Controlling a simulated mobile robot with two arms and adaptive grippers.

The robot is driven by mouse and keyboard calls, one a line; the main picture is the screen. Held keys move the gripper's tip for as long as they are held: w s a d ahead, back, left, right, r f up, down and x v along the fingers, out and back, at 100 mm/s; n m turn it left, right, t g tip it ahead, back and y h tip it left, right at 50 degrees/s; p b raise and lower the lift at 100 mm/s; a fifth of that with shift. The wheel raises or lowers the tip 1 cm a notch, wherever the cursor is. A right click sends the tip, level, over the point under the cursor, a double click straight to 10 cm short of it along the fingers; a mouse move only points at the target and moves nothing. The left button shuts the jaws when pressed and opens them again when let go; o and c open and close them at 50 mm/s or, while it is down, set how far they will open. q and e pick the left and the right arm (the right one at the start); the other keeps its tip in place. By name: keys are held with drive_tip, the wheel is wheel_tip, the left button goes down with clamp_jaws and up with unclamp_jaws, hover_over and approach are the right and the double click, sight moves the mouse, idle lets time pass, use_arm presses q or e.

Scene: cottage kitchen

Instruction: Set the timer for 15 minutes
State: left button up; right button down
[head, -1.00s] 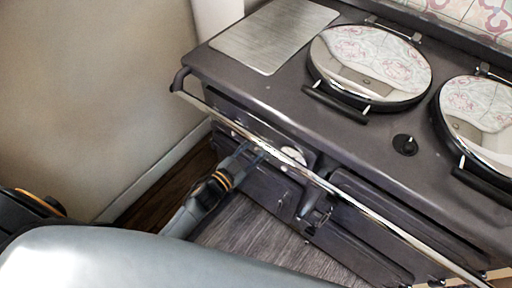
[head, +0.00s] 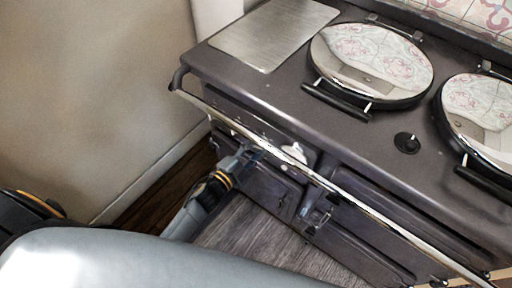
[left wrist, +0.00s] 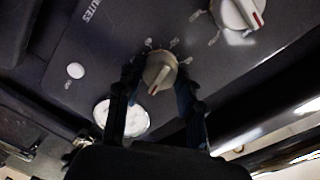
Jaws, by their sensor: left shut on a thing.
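In the left wrist view, a round metallic knob (left wrist: 160,72) with a pale pointer line sits on the dark front panel (left wrist: 100,50) of the range. The word "MINUTES" is printed on the panel at the upper left. My left gripper (left wrist: 158,84) is shut on this knob, one finger on each side. In the head view my left gripper (head: 250,156) reaches the range front, below the chrome rail, and the rail partly hides the panel. My right gripper is not in view.
A white knob (left wrist: 237,12) with a red mark is at the upper right of the wrist view. A round white dial (left wrist: 122,118) and a small white button (left wrist: 75,71) are nearby. The chrome rail (head: 330,188) runs across the range front. Two lidded hotplates (head: 370,60) are on top.

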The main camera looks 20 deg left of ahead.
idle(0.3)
use_arm(q)
drive_tip(key=o, duration=1.2)
drive_tip(key=shift+c, duration=0.2)
drive_tip(key=v, duration=1.2)
drive_tip(key=shift+f, duration=0.1)
